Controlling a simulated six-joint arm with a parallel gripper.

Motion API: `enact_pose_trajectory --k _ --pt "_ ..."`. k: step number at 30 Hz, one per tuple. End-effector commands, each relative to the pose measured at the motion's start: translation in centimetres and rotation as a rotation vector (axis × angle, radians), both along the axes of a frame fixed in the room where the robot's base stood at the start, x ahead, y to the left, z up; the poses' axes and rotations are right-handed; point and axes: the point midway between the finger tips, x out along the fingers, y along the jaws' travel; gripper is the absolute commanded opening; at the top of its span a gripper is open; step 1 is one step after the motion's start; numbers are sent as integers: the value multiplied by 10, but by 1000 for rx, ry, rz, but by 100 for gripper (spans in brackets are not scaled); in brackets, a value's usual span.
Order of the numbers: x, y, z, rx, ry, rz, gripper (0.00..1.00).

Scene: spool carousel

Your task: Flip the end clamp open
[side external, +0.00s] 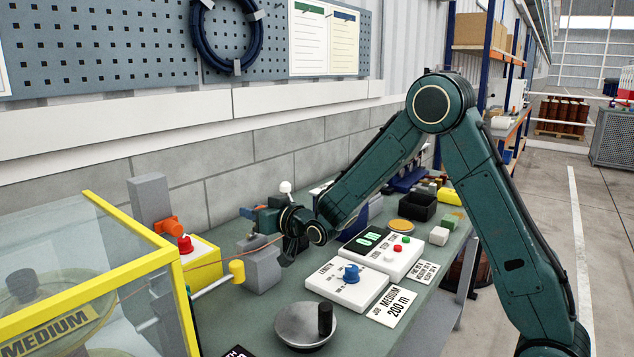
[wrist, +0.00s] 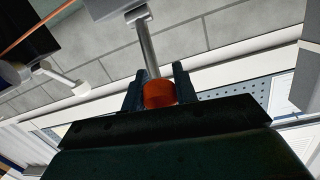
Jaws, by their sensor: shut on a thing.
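In the wrist view my gripper (wrist: 158,98) is shut on an orange-red grip (wrist: 159,93). The grip sits at the end of a bare metal rod (wrist: 148,45), which runs up to a grey block (wrist: 117,8). This looks like the end clamp's handle.
A yellow-framed clear guard (side external: 130,268) stands at the left. A yellow-knobbed lever (side external: 237,270) and a white knob (side external: 285,187) are close to my gripper. A white box with a blue dial (side external: 345,283), a control panel (side external: 383,252) and a crank wheel (side external: 305,325) stand in front.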

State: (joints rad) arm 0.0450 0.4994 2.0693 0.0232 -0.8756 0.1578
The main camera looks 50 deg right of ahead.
Motion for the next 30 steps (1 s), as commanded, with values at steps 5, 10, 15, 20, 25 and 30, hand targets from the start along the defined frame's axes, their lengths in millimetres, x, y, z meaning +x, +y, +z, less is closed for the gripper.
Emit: enact_pose_trajectory --k 5,10,15,20,25,30 --pt "0 0 -1 0 -3 0 0" --pt "0 0 -1 0 -2 0 0" --pt "0 0 -1 0 -2 0 51" --pt "0 0 0 0 -2 0 51" --pt "-1 0 0 0 -2 0 51" --pt "-6 0 1 0 -2 0 51"
